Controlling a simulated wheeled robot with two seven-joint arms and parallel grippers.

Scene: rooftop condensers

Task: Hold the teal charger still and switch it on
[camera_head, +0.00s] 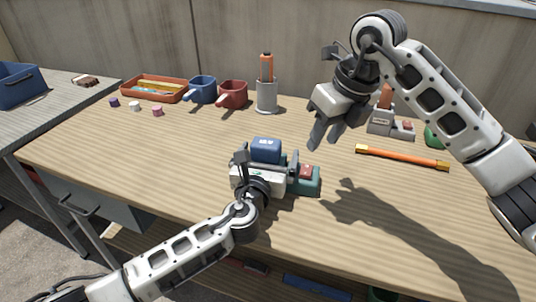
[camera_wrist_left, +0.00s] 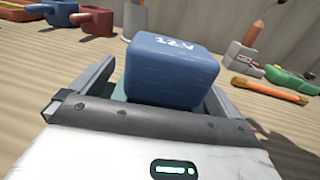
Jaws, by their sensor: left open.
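The teal charger (camera_head: 308,186) sits on the wooden bench with a red switch (camera_head: 306,171) on its right end. A blue battery block (camera_head: 266,146) stands in it, and it also shows large in the left wrist view (camera_wrist_left: 172,72). My left gripper (camera_head: 267,163) is open, with one finger on each side of the charger and block; contact cannot be told. It hides much of the charger's near side. My right gripper (camera_head: 325,138) is raised above the bench, behind and right of the charger. It looks open and empty, apart from the switch.
An orange bar (camera_head: 402,158) lies to the right. Behind it stands a grey charger (camera_head: 381,124) with an orange block, near a green object (camera_head: 433,138). A grey cup (camera_head: 267,97), red mug (camera_head: 232,94), blue mug (camera_head: 202,89) and orange tray (camera_head: 154,97) line the back. The bench's left front is clear.

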